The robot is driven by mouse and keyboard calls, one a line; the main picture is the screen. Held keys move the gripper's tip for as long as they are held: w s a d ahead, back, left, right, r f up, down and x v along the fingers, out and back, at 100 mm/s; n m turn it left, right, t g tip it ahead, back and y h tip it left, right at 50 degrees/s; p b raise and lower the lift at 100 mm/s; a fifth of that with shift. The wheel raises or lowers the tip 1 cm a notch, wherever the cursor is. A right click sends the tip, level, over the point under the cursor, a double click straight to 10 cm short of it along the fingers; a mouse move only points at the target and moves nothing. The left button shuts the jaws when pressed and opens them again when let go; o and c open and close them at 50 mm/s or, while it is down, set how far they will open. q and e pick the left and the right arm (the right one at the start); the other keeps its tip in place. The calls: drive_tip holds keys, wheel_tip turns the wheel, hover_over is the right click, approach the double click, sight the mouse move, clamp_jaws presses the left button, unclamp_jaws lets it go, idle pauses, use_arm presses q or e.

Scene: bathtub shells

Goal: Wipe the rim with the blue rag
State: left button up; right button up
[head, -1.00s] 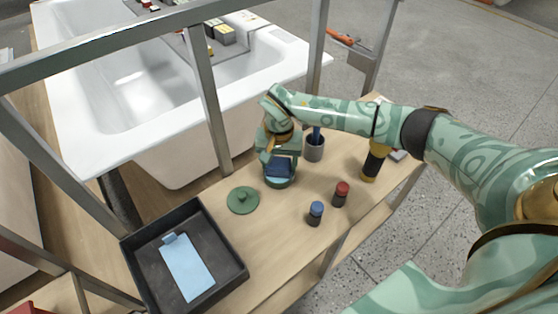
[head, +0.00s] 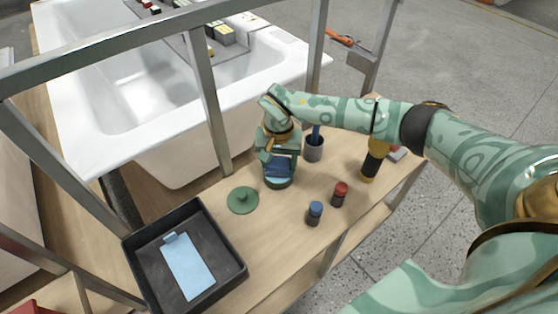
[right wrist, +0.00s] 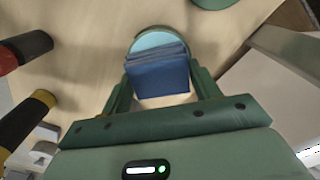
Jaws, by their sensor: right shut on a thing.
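The dark blue rag (head: 278,169) is a folded block held between the fingers of my right gripper (head: 279,157). In the right wrist view the rag (right wrist: 157,77) sits between both fingers. Just beyond it is a round green pot (head: 279,184) with a pale teal inside (right wrist: 158,41). The rag is at or just above the pot's mouth; I cannot tell whether it touches. The white bathtub shell (head: 150,122) with its broad rim stands behind the bench, beyond a metal frame. My left gripper is not in view.
On the wooden bench are a green lid (head: 242,200), a blue-capped bottle (head: 315,213), a red-capped bottle (head: 340,194), a grey cup (head: 313,150), a black-and-yellow tool (head: 374,163) and a black tray (head: 228,254) holding a light-blue clipboard-like item. Metal uprights (head: 208,105) stand between bench and tub.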

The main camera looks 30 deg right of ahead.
sight(279, 160)
wheel_tip(279, 160, up, 6)
drive_tip(key=p, duration=0.4)
drive_tip(key=shift+r, duration=0.25)
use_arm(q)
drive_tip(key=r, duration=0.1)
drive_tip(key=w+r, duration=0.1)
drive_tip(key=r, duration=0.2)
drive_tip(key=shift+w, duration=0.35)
